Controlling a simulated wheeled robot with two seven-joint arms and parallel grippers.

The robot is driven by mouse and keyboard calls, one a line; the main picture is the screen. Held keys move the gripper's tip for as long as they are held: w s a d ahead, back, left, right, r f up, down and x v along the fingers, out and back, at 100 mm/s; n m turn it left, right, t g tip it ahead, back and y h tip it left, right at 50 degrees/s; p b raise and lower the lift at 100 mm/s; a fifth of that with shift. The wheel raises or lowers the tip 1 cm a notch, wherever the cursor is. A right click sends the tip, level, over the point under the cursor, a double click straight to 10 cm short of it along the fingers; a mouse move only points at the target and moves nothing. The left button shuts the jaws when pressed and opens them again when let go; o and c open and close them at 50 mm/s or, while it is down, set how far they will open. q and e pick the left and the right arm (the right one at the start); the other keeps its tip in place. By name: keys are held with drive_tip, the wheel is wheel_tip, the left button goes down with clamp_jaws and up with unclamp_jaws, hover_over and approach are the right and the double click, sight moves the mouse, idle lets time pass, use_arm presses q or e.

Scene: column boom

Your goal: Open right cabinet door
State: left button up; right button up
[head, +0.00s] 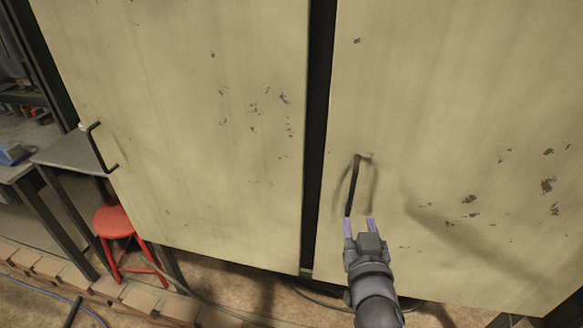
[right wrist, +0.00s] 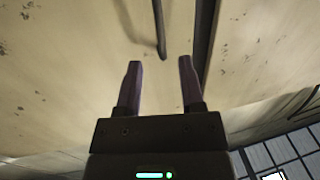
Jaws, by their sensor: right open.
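The right cabinet door (head: 440,110) is a cream, chipped panel, parted from the left cabinet door (head: 200,120) by a dark vertical gap. Its black bar handle (head: 353,186) stands near its left edge. My right gripper (head: 358,222) is at the handle's lower end with its purple fingers apart. In the right wrist view the handle (right wrist: 160,30) reaches down to just ahead of the space between the fingertips (right wrist: 161,64), and nothing is between the fingers. The left door's own handle (head: 99,148) is at its far left edge. My left gripper is not in view.
A red stool (head: 113,222) stands at the lower left beside a grey table (head: 75,152). Bricks (head: 140,298) line the floor below the left door. A cable (head: 190,292) runs along the floor under the cabinet.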

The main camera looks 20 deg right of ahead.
sight(353, 188)
drive_tip(key=x, duration=0.3)
drive_tip(key=r+x, duration=0.1)
drive_tip(key=x, duration=0.2)
drive_tip(key=b+x, duration=0.1)
drive_tip(key=x, duration=0.3)
drive_tip(key=shift+d+r, duration=0.1)
drive_tip(key=shift+r, duration=0.15)
clamp_jaws()
idle(0.5)
idle(0.4)
